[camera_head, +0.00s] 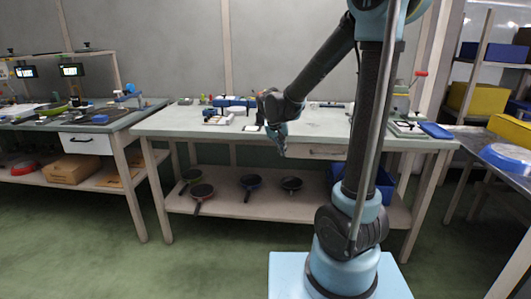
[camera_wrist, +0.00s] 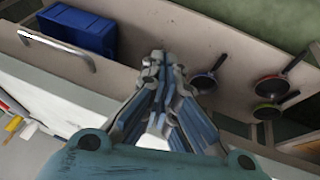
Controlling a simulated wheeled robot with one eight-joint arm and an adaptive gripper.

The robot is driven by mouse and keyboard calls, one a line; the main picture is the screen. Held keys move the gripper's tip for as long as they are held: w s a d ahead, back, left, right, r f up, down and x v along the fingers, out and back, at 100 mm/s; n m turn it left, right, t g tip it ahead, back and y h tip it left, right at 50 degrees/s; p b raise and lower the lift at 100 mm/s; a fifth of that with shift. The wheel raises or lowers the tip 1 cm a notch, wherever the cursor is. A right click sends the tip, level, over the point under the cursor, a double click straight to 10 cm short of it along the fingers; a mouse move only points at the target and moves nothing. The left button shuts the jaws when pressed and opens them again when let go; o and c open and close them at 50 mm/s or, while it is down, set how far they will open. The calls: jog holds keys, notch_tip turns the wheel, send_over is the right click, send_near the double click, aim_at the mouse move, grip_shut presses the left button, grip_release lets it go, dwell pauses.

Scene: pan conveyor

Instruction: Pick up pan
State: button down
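In the wrist view, a black pan (camera_wrist: 204,83) lies closest to my gripper, with a red-edged pan (camera_wrist: 271,86) and another pan (camera_wrist: 267,112) farther right. My gripper (camera_head: 281,152) hangs in front of the bench's front edge, above and apart from the pans. Its fingers (camera_wrist: 164,64) converge in the wrist view, with nothing visible between the tips.
The tabletop (camera_head: 180,121) overhangs the shelf (camera_head: 226,205). A blue bin (camera_head: 385,184) stands on the shelf at right, partly behind my arm; it shows in the wrist view (camera_wrist: 78,30). A drawer handle (camera_wrist: 57,46) sticks out. The green floor in front is clear.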

jog(key=s+d+r+g+y, duration=0.1)
jog(key=s+d+r, duration=0.1)
jog(key=s+d, duration=1.05)
jog(key=s+d+f, duration=0.1)
jog(key=s+f, duration=0.2)
jog(key=s, duration=0.5)
jog(key=s+d+f+g+y, duration=0.1)
jog(key=s+f, duration=0.2)
jog(key=s, duration=0.6)
jog(key=shift+s+d+n+y, duration=0.3)
jog(key=shift+d, duration=0.1)
jog(key=shift+f, duration=0.1)
